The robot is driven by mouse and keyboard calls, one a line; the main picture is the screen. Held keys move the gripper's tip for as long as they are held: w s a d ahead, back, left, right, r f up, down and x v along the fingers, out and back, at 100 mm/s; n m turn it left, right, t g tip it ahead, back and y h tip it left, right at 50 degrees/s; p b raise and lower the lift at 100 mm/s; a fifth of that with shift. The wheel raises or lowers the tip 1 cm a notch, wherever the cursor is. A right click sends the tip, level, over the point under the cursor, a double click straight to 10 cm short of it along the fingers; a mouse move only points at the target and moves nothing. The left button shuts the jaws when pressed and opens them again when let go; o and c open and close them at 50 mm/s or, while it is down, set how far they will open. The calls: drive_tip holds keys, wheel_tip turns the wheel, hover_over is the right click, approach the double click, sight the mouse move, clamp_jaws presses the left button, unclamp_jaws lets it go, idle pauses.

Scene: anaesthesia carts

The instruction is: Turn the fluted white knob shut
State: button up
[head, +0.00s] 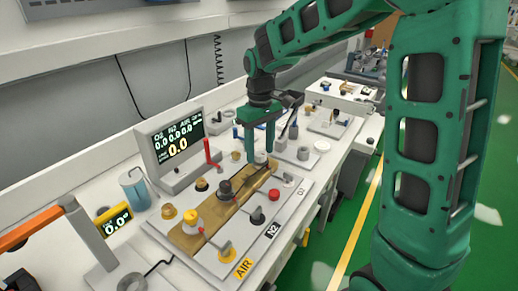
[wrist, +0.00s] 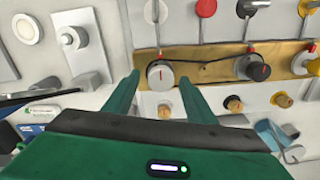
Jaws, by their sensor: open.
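The fluted white knob (wrist: 160,75) sits on a brass-coloured strip in the wrist view, with a dark ring round it and a red mark on its face. In the head view the white knob (head: 261,157) is at the far end of the strip, partly covered by my fingers. My gripper (head: 260,153) points down over it, open. In the wrist view my gripper's two green fingers (wrist: 159,84) stand to the left and right of the knob, with gaps showing. I cannot tell how far down the fingers reach.
A black knob (head: 224,189) and a yellow knob (head: 190,218) share the brass strip (head: 207,212). A red upright lever (head: 207,152) stands behind it. A display (head: 173,142) shows zeros. Small levers and coloured fittings crowd the panel. Another device (head: 333,122) lies beyond.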

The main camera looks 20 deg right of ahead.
sight(260, 152)
wheel_tip(260, 152, up, 11)
drive_tip(key=shift+f, duration=0.15)
drive_tip(key=shift+w, duration=0.1)
idle(0.5)
drive_tip(key=s+d+f+m, duration=0.3)
drive_tip(key=s+d+m, duration=0.3)
drive_tip(key=s+d, duration=0.8)
drive_tip(key=s+d+f+m, duration=0.1)
drive_tip(key=s+f+m, duration=0.1)
drive_tip(key=s, duration=0.7)
drive_tip(key=s+d+f+m, duration=0.2)
drive_tip(key=s+f+m, duration=0.1)
drive_tip(key=s, duration=0.5)
drive_tip(key=shift+s+d+f, duration=0.25)
drive_tip(key=shift+s+f, duration=0.1)
drive_tip(key=shift+f, duration=0.45)
drive_tip(key=shift+w+f, duration=0.25)
drive_tip(key=shift+w, duration=0.4)
